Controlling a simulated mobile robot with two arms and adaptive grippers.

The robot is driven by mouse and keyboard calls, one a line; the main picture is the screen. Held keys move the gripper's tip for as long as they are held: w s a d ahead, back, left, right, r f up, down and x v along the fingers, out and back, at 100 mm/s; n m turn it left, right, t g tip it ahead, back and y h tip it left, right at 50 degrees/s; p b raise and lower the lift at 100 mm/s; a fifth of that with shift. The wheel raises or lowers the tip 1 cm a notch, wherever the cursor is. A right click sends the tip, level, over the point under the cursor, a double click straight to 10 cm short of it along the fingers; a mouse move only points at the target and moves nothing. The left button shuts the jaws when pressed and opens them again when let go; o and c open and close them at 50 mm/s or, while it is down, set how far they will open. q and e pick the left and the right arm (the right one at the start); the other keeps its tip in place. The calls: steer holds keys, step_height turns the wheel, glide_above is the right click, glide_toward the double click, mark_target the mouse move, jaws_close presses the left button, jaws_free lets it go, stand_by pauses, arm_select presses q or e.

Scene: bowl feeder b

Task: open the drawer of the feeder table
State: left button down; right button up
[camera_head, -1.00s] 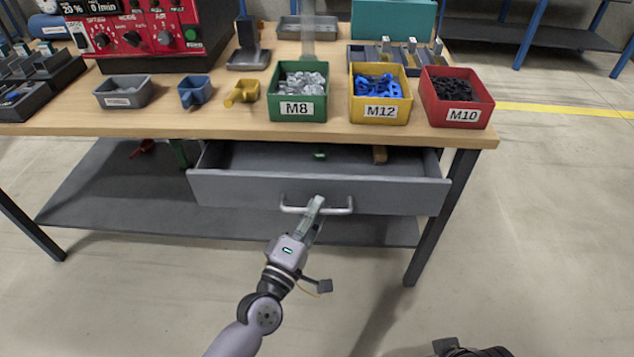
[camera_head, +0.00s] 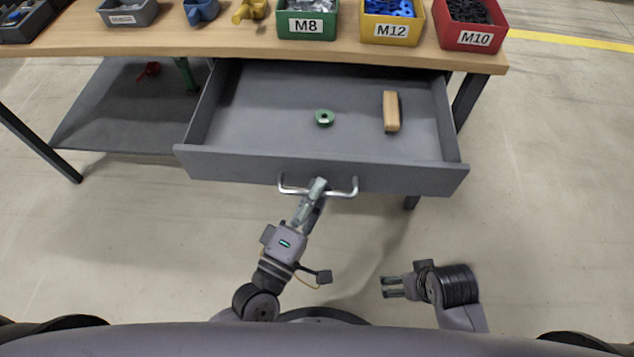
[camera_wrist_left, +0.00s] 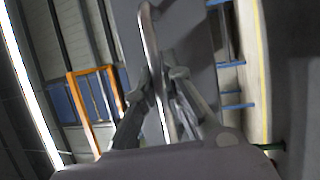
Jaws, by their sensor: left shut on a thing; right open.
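The grey drawer (camera_head: 240,165) of the feeder table (camera_head: 180,38) stands well out from under the tabletop, with its inside in plain view. Its silver bar handle (camera_head: 345,191) is on the front panel. My left gripper (camera_head: 316,187) is shut on the handle near its middle. The left wrist view shows the handle bar (camera_wrist_left: 150,45) between the two fingers (camera_wrist_left: 163,85). My right gripper (camera_head: 384,287) is open and empty, low in the head view, apart from the drawer.
In the drawer lie a green round part (camera_head: 324,118) and a tan block (camera_head: 391,111). Green (camera_head: 307,27), yellow (camera_head: 392,30) and red (camera_head: 471,38) bins stand along the table's front edge. A lower shelf (camera_head: 120,115) is at left. The floor at right is clear.

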arm_select(q)
steer(key=c, duration=2)
jaws_free()
steer(key=shift+o, duration=0.2)
steer(key=v, duration=1.2)
steer(key=shift+d, duration=0.1)
